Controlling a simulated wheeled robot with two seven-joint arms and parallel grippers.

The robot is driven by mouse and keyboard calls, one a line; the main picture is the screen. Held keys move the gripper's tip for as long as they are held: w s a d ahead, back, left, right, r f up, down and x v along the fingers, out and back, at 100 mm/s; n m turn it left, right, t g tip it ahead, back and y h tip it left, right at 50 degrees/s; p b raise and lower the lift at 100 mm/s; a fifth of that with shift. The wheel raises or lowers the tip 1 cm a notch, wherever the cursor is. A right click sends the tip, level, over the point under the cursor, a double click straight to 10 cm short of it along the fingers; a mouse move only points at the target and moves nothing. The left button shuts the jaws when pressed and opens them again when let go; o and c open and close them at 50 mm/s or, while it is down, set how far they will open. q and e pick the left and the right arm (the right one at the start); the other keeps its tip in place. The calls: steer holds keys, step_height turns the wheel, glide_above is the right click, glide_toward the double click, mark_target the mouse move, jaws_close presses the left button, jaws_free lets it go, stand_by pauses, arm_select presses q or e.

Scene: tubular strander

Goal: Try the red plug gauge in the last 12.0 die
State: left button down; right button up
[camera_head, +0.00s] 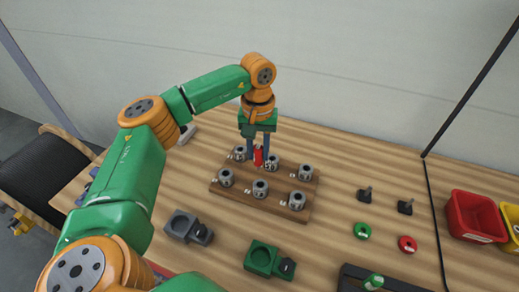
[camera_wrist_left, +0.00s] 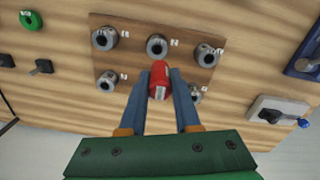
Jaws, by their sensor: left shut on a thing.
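My left gripper (camera_head: 258,158) is shut on the red plug gauge (camera_head: 258,155), over the back row of a wooden board (camera_head: 237,196). The gauge (camera_wrist_left: 159,80) also shows between the fingers in the left wrist view. Several grey ring dies stand on the board in two rows, including a back left die (camera_head: 239,153), a back right die (camera_head: 305,172) and a front middle die (camera_head: 260,188). The back middle die is largely hidden behind the gauge and fingers; I cannot tell whether the gauge tip is in it. The die labels are too small to read. My right gripper is not in view.
A grey fixture (camera_head: 184,226) and a green one (camera_head: 262,258) lie in front of the board. To the right are a green ring (camera_head: 362,230), a red ring (camera_head: 407,244), two small black pieces and a red bin (camera_head: 474,216). Wood between them is bare.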

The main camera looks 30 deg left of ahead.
mark_target(261, 164)
arm_select(q)
steer(key=f+b, duration=0.1)
steer(key=d+f+b, duration=0.1)
steer(key=shift+d+f, duration=0.1)
steer(key=shift+f, duration=0.25)
steer(key=f, duration=0.1)
steer(key=f+b, duration=0.2)
steer(key=shift+a+f, duration=0.3)
steer(key=shift+d+f, duration=0.15)
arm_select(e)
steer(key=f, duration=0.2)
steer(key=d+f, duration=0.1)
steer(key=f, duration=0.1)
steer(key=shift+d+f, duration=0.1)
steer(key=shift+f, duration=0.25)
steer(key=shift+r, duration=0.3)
arm_select(q)
steer(key=shift+f, duration=0.35)
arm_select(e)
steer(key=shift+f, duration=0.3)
arm_select(q)
steer(key=shift+r, duration=0.1)
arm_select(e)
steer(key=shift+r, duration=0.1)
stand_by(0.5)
arm_select(q)
steer(key=shift+r+p, duration=0.35)
steer(key=shift+r, duration=0.05)
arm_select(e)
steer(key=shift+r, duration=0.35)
